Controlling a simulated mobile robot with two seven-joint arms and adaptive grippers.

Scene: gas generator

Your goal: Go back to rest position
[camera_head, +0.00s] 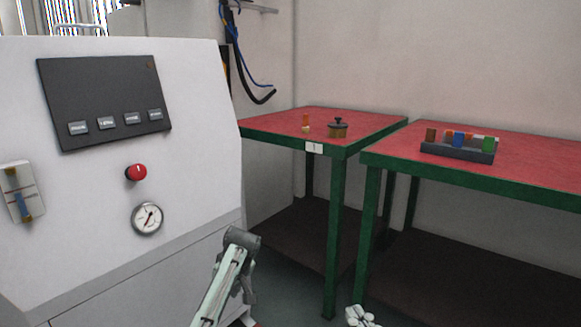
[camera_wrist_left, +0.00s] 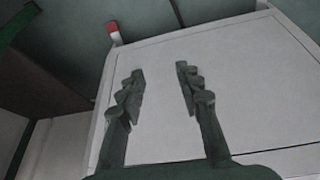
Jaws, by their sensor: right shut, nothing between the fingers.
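My right gripper (camera_head: 360,316) shows at the bottom edge of the head view, shut and empty, in front of the tables. An arm link of mine stands up at the bottom middle, beside the white machine. My left gripper (camera_wrist_left: 160,72) shows in the left wrist view with its two fingers apart and nothing between them. A white panelled surface (camera_wrist_left: 240,75) lies beyond its fingers. I cannot make out the left gripper in the head view.
Two red-topped tables with green frames stand behind; one holds a small brass pot (camera_head: 338,130), the other a dark tray (camera_head: 457,152) with coloured blocks.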

